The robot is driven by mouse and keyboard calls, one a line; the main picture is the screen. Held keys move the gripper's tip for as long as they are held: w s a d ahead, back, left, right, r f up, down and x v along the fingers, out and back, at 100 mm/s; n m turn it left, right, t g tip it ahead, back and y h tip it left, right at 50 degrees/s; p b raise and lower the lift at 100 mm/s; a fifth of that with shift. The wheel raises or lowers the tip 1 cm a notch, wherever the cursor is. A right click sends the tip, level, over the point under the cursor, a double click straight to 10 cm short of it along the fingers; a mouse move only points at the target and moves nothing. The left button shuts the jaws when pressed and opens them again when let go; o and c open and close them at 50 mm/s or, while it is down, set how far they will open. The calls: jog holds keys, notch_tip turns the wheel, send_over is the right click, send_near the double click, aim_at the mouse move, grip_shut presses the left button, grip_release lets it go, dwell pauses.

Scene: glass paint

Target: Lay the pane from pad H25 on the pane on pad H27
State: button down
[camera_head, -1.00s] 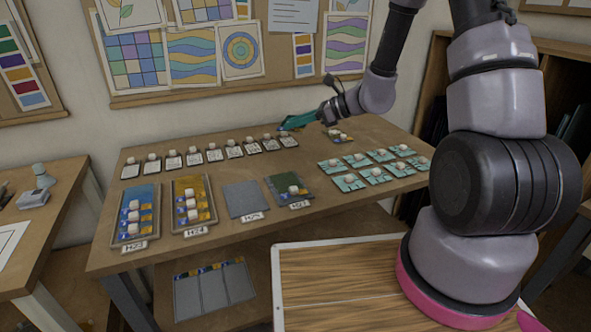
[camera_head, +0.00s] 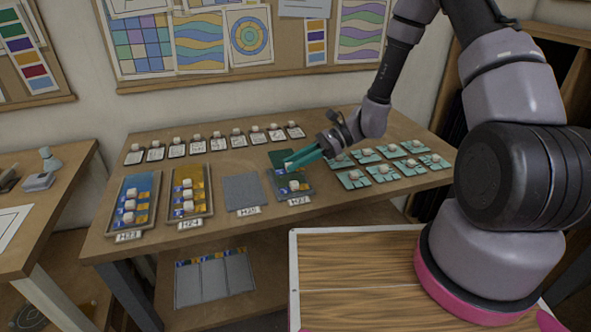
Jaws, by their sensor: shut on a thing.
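My gripper (camera_head: 289,163), with teal fingers, is shut over the far side of pad H27, just above it. A flat dark green sheet (camera_head: 281,156) shows right behind the fingertips. It looks like the held pane, but the fingers hide the grip and I cannot tell if it touches what lies below. Pad H27 (camera_head: 299,200) carries a pane (camera_head: 284,188) with a pale knob and blue and yellow at its front edge. Pad H25 (camera_head: 242,192), just left of it, is a bare grey pad.
Trays H23 (camera_head: 117,228) and H24 (camera_head: 207,213) hold panes with pale knobs at the left. A row of small cards with knobs (camera_head: 197,146) lies at the back. Several teal tiles with knobs (camera_head: 384,171) lie to the right. A low shelf holds grey pads (camera_head: 214,280).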

jog(key=shift+f, duration=1.3)
jog(key=c, duration=0.7)
grip_release()
jog(key=shift+f, duration=0.15)
